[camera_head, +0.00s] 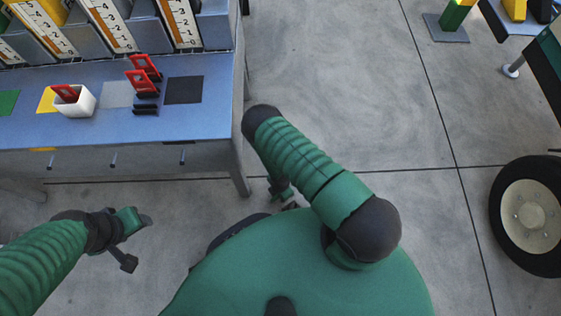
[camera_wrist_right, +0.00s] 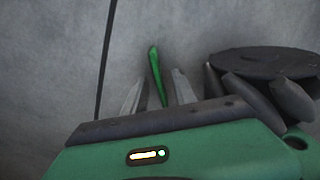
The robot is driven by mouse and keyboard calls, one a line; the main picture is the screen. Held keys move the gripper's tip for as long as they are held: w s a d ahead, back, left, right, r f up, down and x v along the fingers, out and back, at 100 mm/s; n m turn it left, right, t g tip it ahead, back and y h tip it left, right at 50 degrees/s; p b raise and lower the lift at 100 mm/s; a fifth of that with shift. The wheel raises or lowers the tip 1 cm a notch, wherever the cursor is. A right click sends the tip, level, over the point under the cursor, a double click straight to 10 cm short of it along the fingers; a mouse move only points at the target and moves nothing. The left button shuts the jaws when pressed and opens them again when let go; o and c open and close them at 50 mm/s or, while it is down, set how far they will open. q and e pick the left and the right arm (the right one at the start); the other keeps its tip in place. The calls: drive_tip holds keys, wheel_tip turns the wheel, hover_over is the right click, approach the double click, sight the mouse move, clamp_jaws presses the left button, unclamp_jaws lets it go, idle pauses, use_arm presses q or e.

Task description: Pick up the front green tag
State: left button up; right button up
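A thin bright green piece (camera_wrist_right: 155,75), which looks like a green tag seen edge-on, stands between the fingers of my right gripper (camera_wrist_right: 160,82) in the right wrist view. The gripper looks shut on it, and bare floor lies behind. The tag does not show clearly in the head view, where my right arm hides most of that hand.
A blue bench (camera_head: 210,122) at upper left carries a green square (camera_head: 8,102), a white cup (camera_head: 84,104) holding a red tag (camera_head: 66,93), and red tags (camera_head: 146,66) in black holders. A black wheel (camera_head: 530,212) is at right. The floor between is clear.

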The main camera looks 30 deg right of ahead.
use_arm(q)
drive_tip(key=shift+r, duration=0.1)
use_arm(e)
drive_tip(key=shift+r, duration=0.1)
drive_tip(key=shift+c, duration=0.4)
clamp_jaws()
drive_tip(key=shift+r, duration=0.1)
